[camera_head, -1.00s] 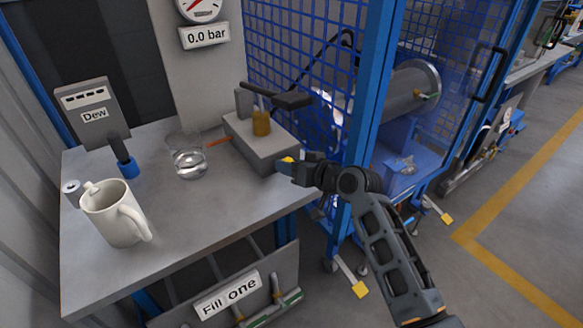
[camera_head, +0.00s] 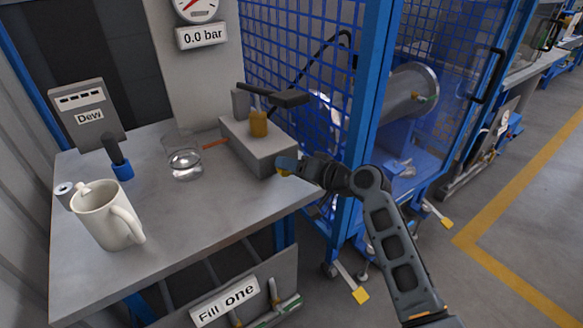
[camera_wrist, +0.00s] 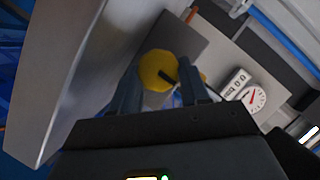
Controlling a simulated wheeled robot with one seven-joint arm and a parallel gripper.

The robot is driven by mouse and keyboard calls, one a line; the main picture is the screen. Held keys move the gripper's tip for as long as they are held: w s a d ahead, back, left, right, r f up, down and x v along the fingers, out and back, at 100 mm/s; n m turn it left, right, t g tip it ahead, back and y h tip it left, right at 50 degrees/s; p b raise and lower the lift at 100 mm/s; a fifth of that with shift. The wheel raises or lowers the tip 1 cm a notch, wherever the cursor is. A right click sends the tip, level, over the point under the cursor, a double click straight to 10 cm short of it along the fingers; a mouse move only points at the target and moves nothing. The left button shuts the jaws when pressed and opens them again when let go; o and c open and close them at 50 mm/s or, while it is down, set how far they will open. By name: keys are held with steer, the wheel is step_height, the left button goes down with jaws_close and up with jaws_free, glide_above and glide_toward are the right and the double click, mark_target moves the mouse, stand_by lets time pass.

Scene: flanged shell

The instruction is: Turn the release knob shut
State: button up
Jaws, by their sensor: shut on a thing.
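The release knob is a round yellow disc with a dark line on it (camera_wrist: 158,68). It sits on the end of the grey pump box (camera_head: 262,152) at the bench's right edge. My gripper (camera_head: 286,166) is at that end of the box, coming from the right. In the wrist view its two fingers are on either side of the knob and shut on it. In the head view the fingers hide most of the knob. The dark line runs slanted, partly hidden near the right finger. The gauge (camera_head: 197,8) above a "0.0 bar" plate stands behind.
A pump lever (camera_head: 275,95) and an amber cup (camera_head: 258,123) are on top of the box. A glass (camera_head: 184,160), white mug (camera_head: 106,216) and "Dew" meter (camera_head: 88,110) stand to the left. A blue mesh guard (camera_head: 290,50) rises close behind my arm.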

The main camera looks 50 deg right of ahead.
steer(key=o, duration=1.1)
steer(key=shift+c, duration=0.2)
